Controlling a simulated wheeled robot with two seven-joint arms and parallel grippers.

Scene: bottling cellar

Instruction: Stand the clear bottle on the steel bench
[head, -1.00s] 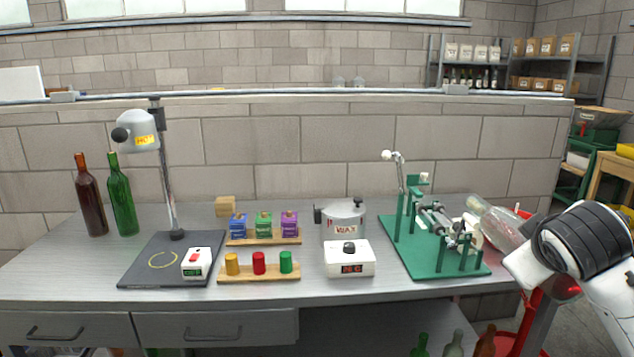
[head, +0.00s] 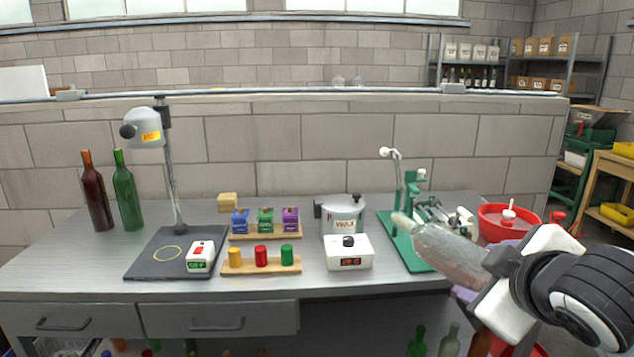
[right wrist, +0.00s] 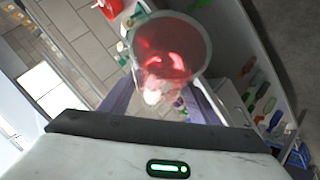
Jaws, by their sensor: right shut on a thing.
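The clear bottle (head: 447,255) is in my right gripper (head: 470,280), which is shut on its body. The bottle is steeply tilted, nearly lying, with its neck pointing up and left toward the green corking stand. In the right wrist view the bottle's round base (right wrist: 172,50) faces the camera between the purple fingers, with red showing through the glass. The bottle is in front of the green stand at the right end of the steel bench (head: 60,268); I cannot tell whether it touches anything. My left gripper is not in view.
The green stand (head: 420,262) takes up the bench's right end, with a red tub (head: 508,220) beyond. A wax pot (head: 343,215), white control box (head: 348,253), stamp racks (head: 260,265) and lamp mat (head: 150,268) fill the middle. Dark (head: 97,190) and green (head: 126,190) bottles stand left.

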